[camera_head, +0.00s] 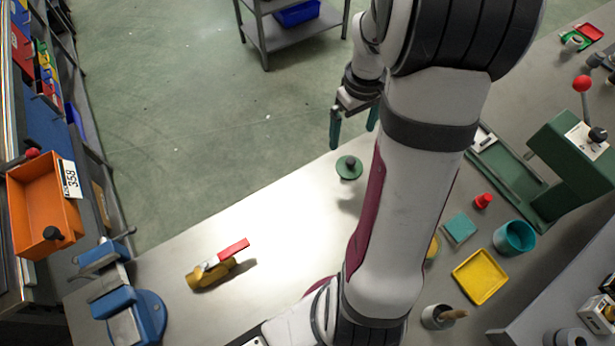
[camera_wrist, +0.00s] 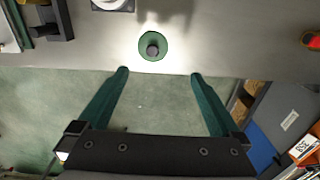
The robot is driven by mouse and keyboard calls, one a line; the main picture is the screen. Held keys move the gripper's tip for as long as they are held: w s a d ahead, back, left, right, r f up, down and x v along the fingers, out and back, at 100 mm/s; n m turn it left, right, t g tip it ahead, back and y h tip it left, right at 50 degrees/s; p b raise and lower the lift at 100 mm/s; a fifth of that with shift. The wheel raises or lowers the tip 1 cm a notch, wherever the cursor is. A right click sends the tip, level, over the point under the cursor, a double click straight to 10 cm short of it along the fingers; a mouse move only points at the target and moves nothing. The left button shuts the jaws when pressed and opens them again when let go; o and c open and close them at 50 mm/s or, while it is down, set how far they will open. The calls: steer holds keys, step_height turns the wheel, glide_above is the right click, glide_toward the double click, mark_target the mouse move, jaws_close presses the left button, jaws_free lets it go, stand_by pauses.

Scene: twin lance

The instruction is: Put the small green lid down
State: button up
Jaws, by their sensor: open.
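The small green lid (camera_head: 349,169) is round with a dark knob on top. It appears to rest on the grey table near its far edge, knob up, though its exact contact with the table is hard to tell. In the wrist view the lid (camera_wrist: 145,54) lies beyond the fingertips, roughly centred between them and apart from both. My gripper (camera_head: 353,139) is open and empty, its green fingers just past the table edge in the head view. In the wrist view my gripper (camera_wrist: 158,74) has its fingers wide apart with floor between them.
A yellow tool with a red handle (camera_head: 235,249) lies to the left. A blue vise (camera_head: 141,318) stands at the table's left end. To the right are a teal square (camera_head: 460,228), red piece (camera_head: 483,201), teal cup (camera_head: 514,238) and yellow tray (camera_head: 480,278).

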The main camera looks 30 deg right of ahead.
steer(key=s+a+r+m, duration=0.25)
steer(key=a+r, duration=0.35)
steer(key=a, duration=0.7)
steer(key=s+a+r+m+y, duration=0.1)
steer(key=s+a+r+m, duration=0.1)
steer(key=s+a, duration=0.9)
steer(key=shift+s+m+y, duration=0.35)
steer(key=shift+s+y, duration=0.05)
steer(key=shift+s, duration=0.2)
steer(key=shift+r, duration=0.15)
